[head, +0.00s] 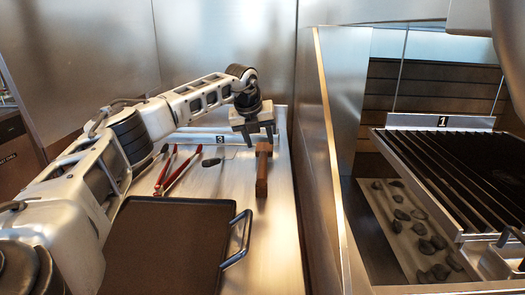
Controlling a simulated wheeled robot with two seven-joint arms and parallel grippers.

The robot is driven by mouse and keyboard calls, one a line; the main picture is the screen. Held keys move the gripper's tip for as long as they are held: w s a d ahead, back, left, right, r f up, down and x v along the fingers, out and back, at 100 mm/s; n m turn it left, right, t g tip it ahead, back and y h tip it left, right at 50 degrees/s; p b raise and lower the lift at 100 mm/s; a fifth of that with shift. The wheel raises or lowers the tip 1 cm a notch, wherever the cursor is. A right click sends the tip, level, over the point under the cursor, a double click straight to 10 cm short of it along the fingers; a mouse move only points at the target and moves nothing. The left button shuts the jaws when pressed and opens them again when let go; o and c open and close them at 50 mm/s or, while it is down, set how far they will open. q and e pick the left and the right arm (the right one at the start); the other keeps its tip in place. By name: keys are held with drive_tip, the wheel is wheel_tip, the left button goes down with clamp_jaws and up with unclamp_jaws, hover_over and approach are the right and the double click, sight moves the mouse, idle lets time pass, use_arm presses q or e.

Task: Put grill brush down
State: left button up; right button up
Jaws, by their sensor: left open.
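The grill brush (262,175), a brown wooden piece, lies on the metal side counter, pointing toward me. My left gripper (259,136) is open, just beyond the far end of the brush, with its fingers pointing down. I cannot tell whether the fingers touch the brush. My right gripper is not in view.
Red tongs (179,170) and a small dark-handled tool (212,162) lie left of the brush. A dark griddle pan (165,240) with a metal handle is in front. A metal partition (330,160) separates the counter from the grill grate (455,175). Dark coals lie below it.

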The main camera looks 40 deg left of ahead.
use_arm(q)
drive_tip(key=shift+v, duration=2.6)
